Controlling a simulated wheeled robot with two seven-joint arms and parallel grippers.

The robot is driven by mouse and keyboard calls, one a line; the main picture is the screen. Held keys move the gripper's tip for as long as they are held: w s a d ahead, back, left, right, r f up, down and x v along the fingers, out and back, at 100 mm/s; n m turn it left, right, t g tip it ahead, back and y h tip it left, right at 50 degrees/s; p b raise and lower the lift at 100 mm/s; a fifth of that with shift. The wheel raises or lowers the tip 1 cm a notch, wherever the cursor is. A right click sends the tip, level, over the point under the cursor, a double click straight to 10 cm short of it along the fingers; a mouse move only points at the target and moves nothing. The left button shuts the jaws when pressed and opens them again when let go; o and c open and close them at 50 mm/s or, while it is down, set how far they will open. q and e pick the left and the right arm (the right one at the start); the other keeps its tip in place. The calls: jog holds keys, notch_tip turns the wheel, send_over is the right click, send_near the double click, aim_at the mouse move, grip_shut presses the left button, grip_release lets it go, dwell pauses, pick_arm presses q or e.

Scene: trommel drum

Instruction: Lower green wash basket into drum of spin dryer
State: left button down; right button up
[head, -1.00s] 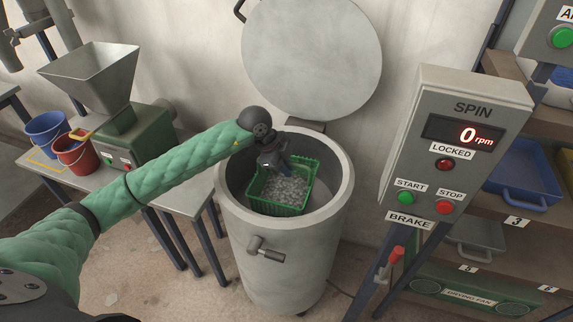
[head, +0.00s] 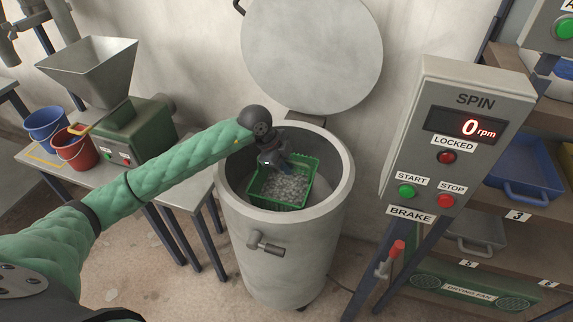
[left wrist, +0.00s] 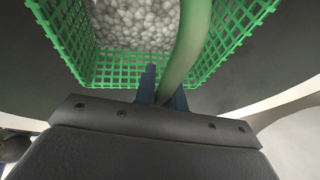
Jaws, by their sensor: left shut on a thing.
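The green wash basket (head: 262,200) holds many small grey-white pieces and sits inside the mouth of the spin dryer drum (head: 330,180), below the rim. In the left wrist view the basket's mesh wall (left wrist: 228,50) and its green handle (left wrist: 190,50) show close up. My left gripper (head: 283,172) is shut on the handle above the basket; its blue fingers (left wrist: 160,90) show on both sides of the handle. I cannot tell whether the basket touches the drum floor, which is hidden. My right gripper is not in view.
The round lid (head: 312,50) stands open behind the drum. A SPIN panel (head: 455,150) at the right reads 0 rpm, with a red-handled brake lever (head: 393,255) below. A bench (head: 180,185) at the left holds a hopper machine (head: 140,130) and red and blue buckets.

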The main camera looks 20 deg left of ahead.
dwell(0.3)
pick_arm(q)
jog(key=c, duration=1.4)
grip_release()
jog(key=shift+f, duration=0.15)
